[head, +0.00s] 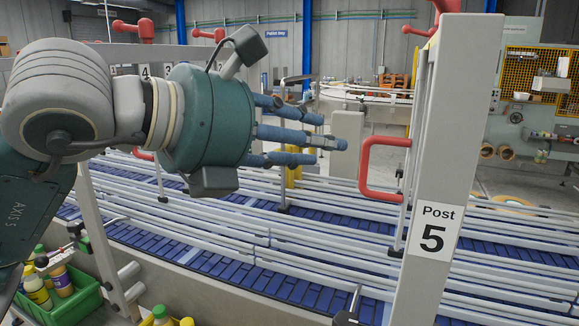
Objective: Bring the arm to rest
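My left arm comes in from the left at the height of the conveyor rails' upper posts. Its green gripper (322,138) points right with blue fingers stretched out and gaps between them; it is open and holds nothing. In the picture the fingertips lie left of the red handle (366,170) on the post marked "Post 5" (433,225), with a visible gap. How far apart they are in depth I cannot tell. My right gripper is not in view.
A conveyor with blue belts (282,290) and pale guide rails runs below the hand. A machine with a yellow guard (560,78) stands at back right.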

